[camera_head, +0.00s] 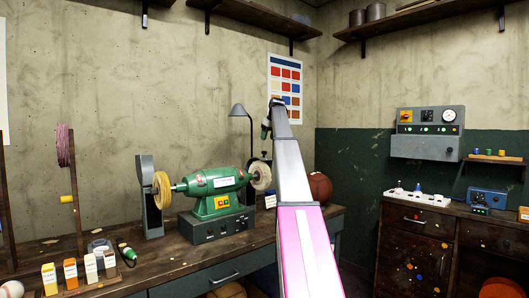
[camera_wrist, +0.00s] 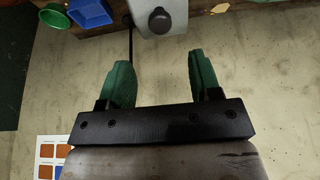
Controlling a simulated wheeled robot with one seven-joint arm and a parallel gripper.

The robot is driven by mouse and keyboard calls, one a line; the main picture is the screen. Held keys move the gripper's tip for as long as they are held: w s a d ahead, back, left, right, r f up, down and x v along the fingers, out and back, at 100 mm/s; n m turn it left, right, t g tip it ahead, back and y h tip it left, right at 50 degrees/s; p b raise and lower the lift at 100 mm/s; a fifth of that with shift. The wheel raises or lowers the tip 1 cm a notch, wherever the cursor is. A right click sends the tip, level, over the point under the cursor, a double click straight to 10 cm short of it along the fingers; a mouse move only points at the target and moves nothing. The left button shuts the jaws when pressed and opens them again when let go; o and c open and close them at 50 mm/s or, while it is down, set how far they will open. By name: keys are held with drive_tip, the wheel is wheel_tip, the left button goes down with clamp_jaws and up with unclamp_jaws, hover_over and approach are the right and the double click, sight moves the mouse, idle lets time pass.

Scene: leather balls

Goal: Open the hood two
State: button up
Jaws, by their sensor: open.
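A grey box-like part with a black round knob (camera_wrist: 160,20), which looks like a hood, is at the top middle of the wrist view, partly cut off. Which hood it is, I cannot tell. My gripper (camera_wrist: 161,80) is open and empty, its two green fingers pointing towards that part and apart from it. In the head view my gripper (camera_head: 267,125) is small and raised high before the wall. Another grey upright hood (camera_head: 150,196) stands left of the green polishing machine (camera_head: 217,191), beside its yellow wheel (camera_head: 162,190). My arm covers the area right of the pale wheel (camera_head: 260,175).
A desk lamp (camera_head: 238,111) stands behind the machine. A brown ball (camera_head: 320,187) lies right of my arm on the workbench (camera_head: 190,259). A grey control box (camera_head: 427,133) hangs at right.

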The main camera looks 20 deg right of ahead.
drive_tip(key=x, duration=0.8)
drive_tip(key=shift+f, duration=0.35)
drive_tip(key=shift+c, duration=0.4)
clamp_jaws()
